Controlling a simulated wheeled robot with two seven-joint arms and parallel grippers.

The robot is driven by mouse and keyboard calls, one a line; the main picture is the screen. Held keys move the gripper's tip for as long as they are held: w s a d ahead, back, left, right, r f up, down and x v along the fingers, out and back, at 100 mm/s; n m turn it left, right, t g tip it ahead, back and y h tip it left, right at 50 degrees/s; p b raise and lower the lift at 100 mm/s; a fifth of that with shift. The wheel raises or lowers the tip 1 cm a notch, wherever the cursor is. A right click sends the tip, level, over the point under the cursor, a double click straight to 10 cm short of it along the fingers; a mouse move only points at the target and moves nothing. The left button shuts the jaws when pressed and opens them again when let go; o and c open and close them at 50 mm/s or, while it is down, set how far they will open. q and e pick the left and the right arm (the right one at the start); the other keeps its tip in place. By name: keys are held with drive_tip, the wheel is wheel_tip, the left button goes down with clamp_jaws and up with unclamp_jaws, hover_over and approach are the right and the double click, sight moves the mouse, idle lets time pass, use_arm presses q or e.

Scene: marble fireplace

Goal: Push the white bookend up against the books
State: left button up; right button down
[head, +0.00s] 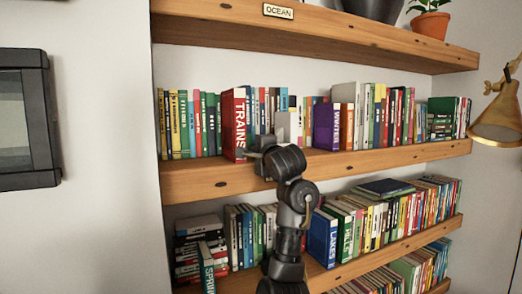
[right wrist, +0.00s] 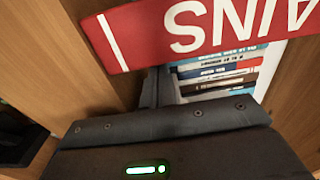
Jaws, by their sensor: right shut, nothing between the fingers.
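A pale, whitish upright block (head: 287,125), which looks like the white bookend, stands on the middle shelf between the left row of books and the purple WINTER book. Its lower part is hidden behind my right arm. My right gripper (head: 253,153) is at the shelf's front, by the foot of the red TRAINS book (head: 236,122). In the right wrist view the shut gripper (right wrist: 150,88) points in beside the red book (right wrist: 205,30), with nothing held. Whether it touches the book or the bookend I cannot tell. The left gripper is not in view.
The purple WINTER book (head: 327,126) starts another row to the right. The middle shelf's front edge (head: 380,159) runs below the books. The lower shelf (head: 345,268) is packed with books. A brass lamp (head: 497,120) hangs at the right.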

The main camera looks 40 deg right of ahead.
sight(307, 153)
drive_tip(key=shift+w, duration=0.15)
idle(0.4)
drive_tip(key=shift+s+d, duration=0.25)
drive_tip(key=shift+d, duration=0.45)
drive_tip(key=shift+s+d, duration=0.2)
drive_tip(key=shift+d, duration=0.45)
drive_tip(key=shift+s+d+b, duration=0.55)
drive_tip(key=shift+d+b, duration=0.05)
drive_tip(key=shift+d, duration=1.15)
drive_tip(key=shift+s+d+b, duration=0.55)
drive_tip(key=shift+d, duration=1.25)
drive_tip(key=shift+s+d+b, duration=0.55)
drive_tip(key=shift+d+b, duration=0.05)
drive_tip(key=shift+d, duration=1.15)
drive_tip(key=shift+s+d, duration=0.25)
drive_tip(key=shift+d, duration=0.5)
drive_tip(key=shift+s+d, duration=0.2)
drive_tip(key=shift+d, duration=0.5)
drive_tip(key=shift+d+b, duration=0.15)
drive_tip(key=shift+b, duration=0.15)
drive_tip(key=shift+s+d, duration=0.3)
drive_tip(key=shift+d, duration=0.45)
